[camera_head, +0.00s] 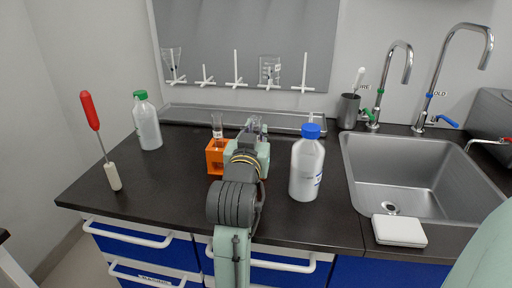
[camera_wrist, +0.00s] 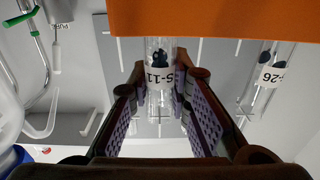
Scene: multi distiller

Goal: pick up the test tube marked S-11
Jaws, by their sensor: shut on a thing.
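The test tube marked S-11 (camera_wrist: 160,98) is clear glass with a white label and dark contents. In the wrist view it stands between the two fingers of my gripper (camera_wrist: 161,82), which is shut on it. One end of the tube meets the edge of the orange rack (camera_wrist: 215,18), and I cannot tell how deep it sits there. In the head view my gripper (camera_head: 257,137) is beside the orange rack (camera_head: 215,158) and hides part of it. A second tube, marked S-26 (camera_wrist: 271,73), stands to the right in the wrist view, apart from my fingers.
A white bottle with a blue cap (camera_head: 306,168) stands close right of my gripper. A green-capped bottle (camera_head: 147,125) and a red-handled tool (camera_head: 101,140) are to the left. A sink (camera_head: 405,165) is at the right. The counter's left front is mostly clear.

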